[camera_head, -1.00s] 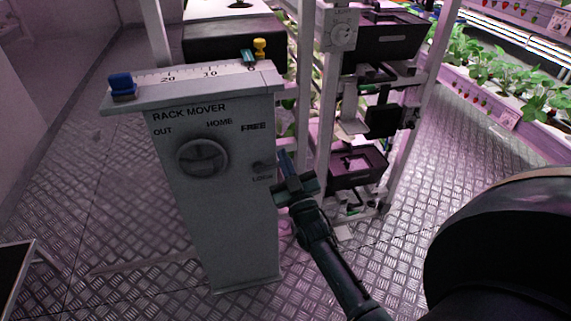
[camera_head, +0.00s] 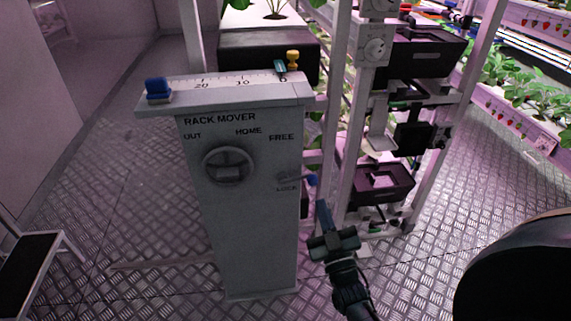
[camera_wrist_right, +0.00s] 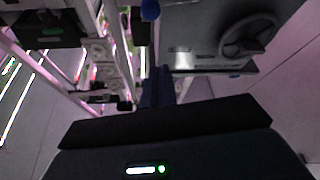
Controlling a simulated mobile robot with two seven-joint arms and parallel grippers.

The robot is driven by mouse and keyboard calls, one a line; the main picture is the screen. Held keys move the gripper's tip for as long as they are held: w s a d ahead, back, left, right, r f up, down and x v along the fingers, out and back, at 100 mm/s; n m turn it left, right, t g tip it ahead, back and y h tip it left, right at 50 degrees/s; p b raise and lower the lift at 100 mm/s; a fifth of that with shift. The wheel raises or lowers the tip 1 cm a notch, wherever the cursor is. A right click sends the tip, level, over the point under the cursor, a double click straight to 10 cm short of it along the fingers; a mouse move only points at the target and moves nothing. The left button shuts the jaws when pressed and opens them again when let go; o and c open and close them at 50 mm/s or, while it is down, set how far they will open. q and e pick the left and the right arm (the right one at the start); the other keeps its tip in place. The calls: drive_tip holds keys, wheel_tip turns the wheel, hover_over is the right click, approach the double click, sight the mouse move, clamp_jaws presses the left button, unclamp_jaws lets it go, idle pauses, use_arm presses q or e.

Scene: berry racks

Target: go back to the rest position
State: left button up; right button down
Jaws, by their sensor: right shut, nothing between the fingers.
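My right gripper (camera_head: 323,213) is shut and empty, its fingers pointing up and away from me. It is at the lower right side of the grey rack mover post (camera_head: 240,235), below and apart from the blue-tipped lever (camera_head: 312,180) by the LOCK label. In the right wrist view the narrow shut fingers (camera_wrist_right: 158,86) point up the picture, with a blue knob (camera_wrist_right: 150,10) beyond them and the post's round dial (camera_wrist_right: 248,36) to the right. My left gripper is not in view.
A white rack (camera_head: 345,120) with black bins (camera_head: 384,184) stands close behind and right of my gripper. Planted strawberry shelves (camera_head: 525,115) are at the far right. A black-topped step (camera_head: 28,262) is at the lower left. The metal floor (camera_head: 130,215) left of the post is clear.

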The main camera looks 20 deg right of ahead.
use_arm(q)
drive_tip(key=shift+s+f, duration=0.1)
use_arm(e)
drive_tip(key=shift+s+a, duration=0.1)
